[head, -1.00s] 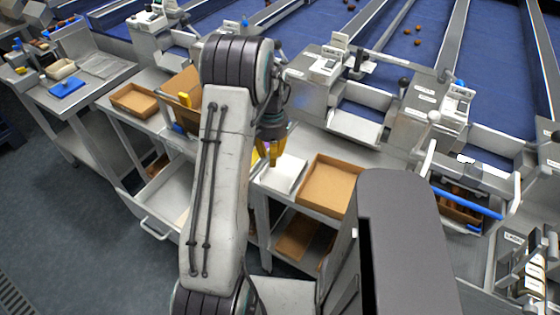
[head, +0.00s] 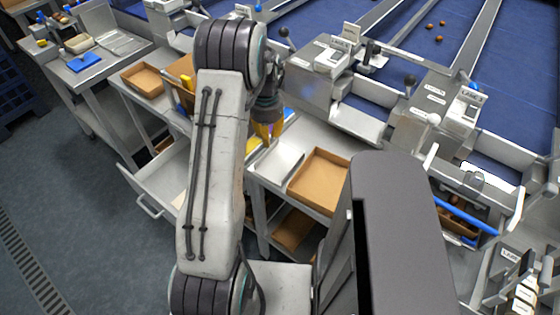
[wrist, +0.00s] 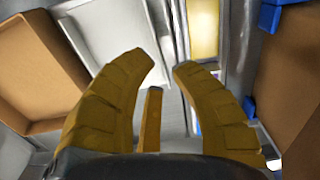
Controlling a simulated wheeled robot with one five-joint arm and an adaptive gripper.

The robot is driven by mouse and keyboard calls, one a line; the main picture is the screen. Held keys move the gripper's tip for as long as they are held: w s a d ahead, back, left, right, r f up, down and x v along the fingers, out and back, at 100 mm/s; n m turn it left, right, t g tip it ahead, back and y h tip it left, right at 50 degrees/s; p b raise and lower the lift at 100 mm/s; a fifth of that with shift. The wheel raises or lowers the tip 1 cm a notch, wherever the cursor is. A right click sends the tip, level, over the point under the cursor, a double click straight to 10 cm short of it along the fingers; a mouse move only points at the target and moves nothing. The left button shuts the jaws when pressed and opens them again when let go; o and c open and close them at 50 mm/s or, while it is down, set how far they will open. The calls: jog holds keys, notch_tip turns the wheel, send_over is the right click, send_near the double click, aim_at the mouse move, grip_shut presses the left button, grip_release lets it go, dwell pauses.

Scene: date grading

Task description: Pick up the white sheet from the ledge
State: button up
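The white sheet (head: 277,163) appears as a pale, flat rectangle on the grey metal ledge, left of a cardboard tray. In the wrist view a pale rectangle with a grey rim (wrist: 105,32), probably the same thing, lies to the upper left, beyond the left finger. My gripper (head: 267,138) points down near the back edge of the sheet, apart from it as far as I can tell. In the wrist view the yellow fingers of my gripper (wrist: 164,66) stand apart with nothing between their tips. My arm hides part of the ledge to the left.
The cardboard tray (head: 321,180) sits close on the sheet's right. A yellow pad (wrist: 204,28) lies ahead of the right finger. A pulled-out drawer (head: 160,184) is left of my arm. Grey machines (head: 325,68) stand behind the ledge.

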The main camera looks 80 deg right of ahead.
aim_at(269, 155)
jog(key=shift+a+f+p, duration=0.2)
jog(key=shift+f+p, duration=0.65)
jog(key=shift+f, duration=2.3)
grip_shut()
